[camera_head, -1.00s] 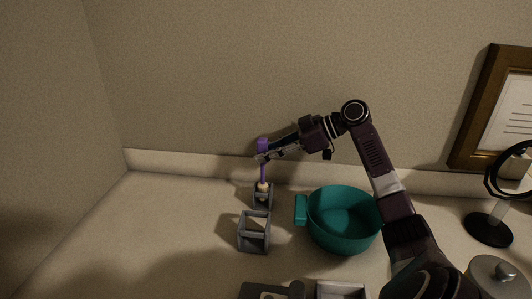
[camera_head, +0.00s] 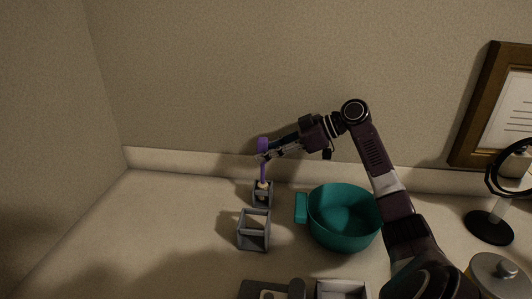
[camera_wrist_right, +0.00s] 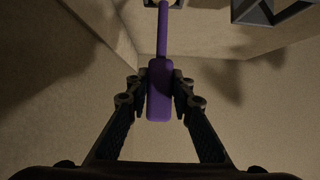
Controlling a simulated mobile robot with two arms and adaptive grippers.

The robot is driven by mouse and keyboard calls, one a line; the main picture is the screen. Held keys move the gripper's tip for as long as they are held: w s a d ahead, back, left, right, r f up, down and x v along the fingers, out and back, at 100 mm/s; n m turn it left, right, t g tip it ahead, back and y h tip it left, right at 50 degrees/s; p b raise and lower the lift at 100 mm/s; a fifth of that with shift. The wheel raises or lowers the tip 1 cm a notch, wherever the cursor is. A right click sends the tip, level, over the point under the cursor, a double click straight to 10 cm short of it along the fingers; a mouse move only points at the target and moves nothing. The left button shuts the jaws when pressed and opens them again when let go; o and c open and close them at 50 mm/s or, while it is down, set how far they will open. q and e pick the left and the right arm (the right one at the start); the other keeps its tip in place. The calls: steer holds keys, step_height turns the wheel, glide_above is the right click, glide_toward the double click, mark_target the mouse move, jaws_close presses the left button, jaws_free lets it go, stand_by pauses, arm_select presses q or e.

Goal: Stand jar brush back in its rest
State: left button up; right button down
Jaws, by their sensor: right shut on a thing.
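The jar brush has a purple handle (camera_head: 262,146) and a pale head (camera_head: 263,186). It is upright in the head view, with its head down at the small grey rest (camera_head: 263,198) near the back wall. The head appears within the top of the rest; whether it touches the bottom is hidden. My right gripper (camera_head: 264,156) is shut on the purple handle. In the right wrist view the handle (camera_wrist_right: 159,90) sits between both fingers, and its thin shaft runs to the top edge. My left gripper is not in view.
A second grey open frame (camera_head: 253,231) stands just in front of the rest. A teal pot (camera_head: 343,220) with a side handle is to the right, under my right arm. The counter to the left is clear. A black round stand (camera_head: 489,228) and lidded jar (camera_head: 497,274) are far right.

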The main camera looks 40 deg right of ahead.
steer(key=shift+f+b, duration=0.55)
steer(key=shift+f, duration=0.2)
steer(key=c, duration=1.6)
jaws_free()
steer(key=shift+d+r, duration=0.1)
steer(key=shift+v, duration=3.9)
steer(key=shift+s, duration=0.1)
steer(key=v, duration=1.2)
